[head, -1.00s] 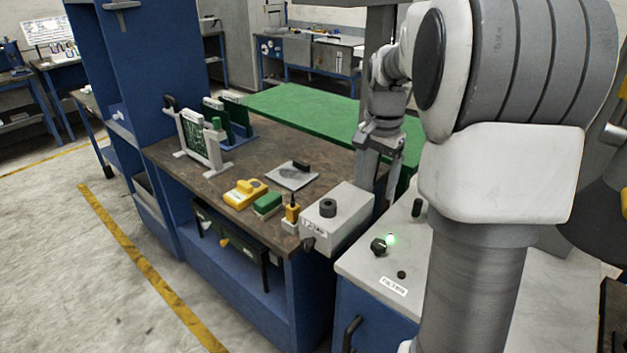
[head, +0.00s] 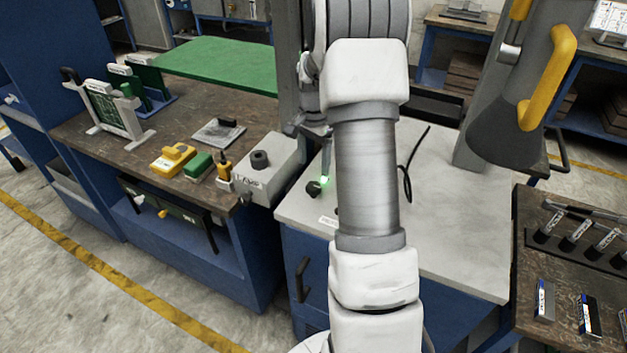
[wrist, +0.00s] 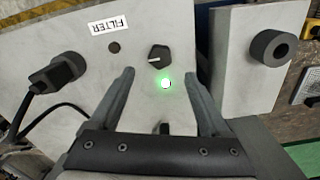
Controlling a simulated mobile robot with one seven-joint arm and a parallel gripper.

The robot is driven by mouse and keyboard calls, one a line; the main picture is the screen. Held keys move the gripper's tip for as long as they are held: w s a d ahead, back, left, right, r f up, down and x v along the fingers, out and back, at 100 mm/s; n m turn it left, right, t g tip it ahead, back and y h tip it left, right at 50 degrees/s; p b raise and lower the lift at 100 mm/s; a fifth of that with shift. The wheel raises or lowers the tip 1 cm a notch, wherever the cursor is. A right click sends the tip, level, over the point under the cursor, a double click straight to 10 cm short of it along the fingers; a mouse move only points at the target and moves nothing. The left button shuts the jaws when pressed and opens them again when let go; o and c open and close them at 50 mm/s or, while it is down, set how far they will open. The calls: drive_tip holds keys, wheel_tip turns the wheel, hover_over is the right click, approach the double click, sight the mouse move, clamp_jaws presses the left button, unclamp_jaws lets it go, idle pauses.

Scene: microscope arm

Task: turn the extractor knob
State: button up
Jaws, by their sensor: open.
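The extractor knob, a black faceted knob (wrist: 159,56) with a white pointer line, stands on the pale top of the unit marked FILTER. It also shows in the head view (head: 314,189), left of my arm. A lit green lamp (wrist: 166,84) is beside it. My gripper (wrist: 159,74) is open and empty above the unit, its fingers pointing toward the knob, one on each side of it in the wrist view. I see no contact with the knob. In the head view, my arm hides part of the unit top (head: 450,225) and much of my gripper (head: 324,150).
A grey lamp box (head: 272,178) with its own black knob (wrist: 270,47) stands close left of the unit. A black plug (wrist: 57,73) with a cable sits on the unit. A dark hood with a yellow handle (head: 550,75) hangs at right.

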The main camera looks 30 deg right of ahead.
sight(314, 185)
wheel_tip(314, 185, down, 7)
drive_tip(key=shift+f, duration=0.1)
idle(0.3)
clamp_jaws()
